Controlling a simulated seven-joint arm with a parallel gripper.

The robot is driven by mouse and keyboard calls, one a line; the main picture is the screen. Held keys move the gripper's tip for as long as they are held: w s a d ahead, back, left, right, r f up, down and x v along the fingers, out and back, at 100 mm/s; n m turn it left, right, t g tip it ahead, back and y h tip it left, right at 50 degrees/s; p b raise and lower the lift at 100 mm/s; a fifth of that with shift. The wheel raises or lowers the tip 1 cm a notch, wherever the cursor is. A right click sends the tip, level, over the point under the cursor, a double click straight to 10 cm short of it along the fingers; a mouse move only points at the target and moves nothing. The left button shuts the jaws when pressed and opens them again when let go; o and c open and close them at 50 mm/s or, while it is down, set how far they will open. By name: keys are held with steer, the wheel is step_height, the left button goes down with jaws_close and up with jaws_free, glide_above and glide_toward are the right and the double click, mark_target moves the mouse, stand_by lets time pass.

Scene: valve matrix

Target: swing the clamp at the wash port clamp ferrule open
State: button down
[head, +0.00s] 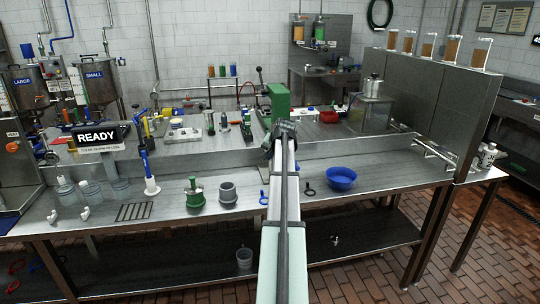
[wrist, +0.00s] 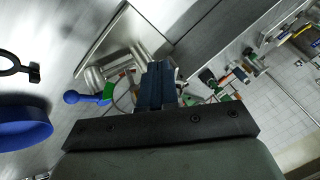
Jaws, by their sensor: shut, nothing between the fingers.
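In the wrist view, a steel ferrule with short pipe stubs (wrist: 113,70) stands against a steel plate, left of my fingers. A lever with a blue ball end (wrist: 72,97) sticks out to the left below it, beside a small green part (wrist: 108,92). I take this for the clamp; whether it is latched cannot be told. My gripper (wrist: 156,82) is shut and empty, its dark fingers just right of the ferrule; contact cannot be told. In the head view, my gripper (head: 284,128) is over the back of the bench, and my arm hides the ferrule.
A blue bowl (head: 341,178) and a black ring-handled tool (head: 309,189) lie right of my arm. A green upright block (head: 278,101) stands just behind my gripper. Green and grey fittings (head: 227,193) stand to the left. The bench front at right is clear.

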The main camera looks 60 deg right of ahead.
steer(key=shift+w+a+m, duration=0.2)
steer(key=shift+m, duration=0.1)
steer(key=shift+w+a, duration=0.1)
steer(key=w+a+m+g+h, duration=0.2)
steer(key=w+m+g, duration=0.4)
steer(key=w+m, duration=0.3)
steer(key=m+h, duration=0.1)
steer(key=m, duration=0.1)
steer(key=shift+w+m+g+h, duration=0.25)
steer(key=shift+m+g+h, duration=0.05)
steer(key=shift+m+g, duration=0.1)
steer(key=shift+w+d, duration=0.1)
steer(key=shift+w, duration=0.1)
stand_by(0.5)
stand_by(0.3)
steer(key=v, duration=1)
steer(key=shift+w, duration=0.35)
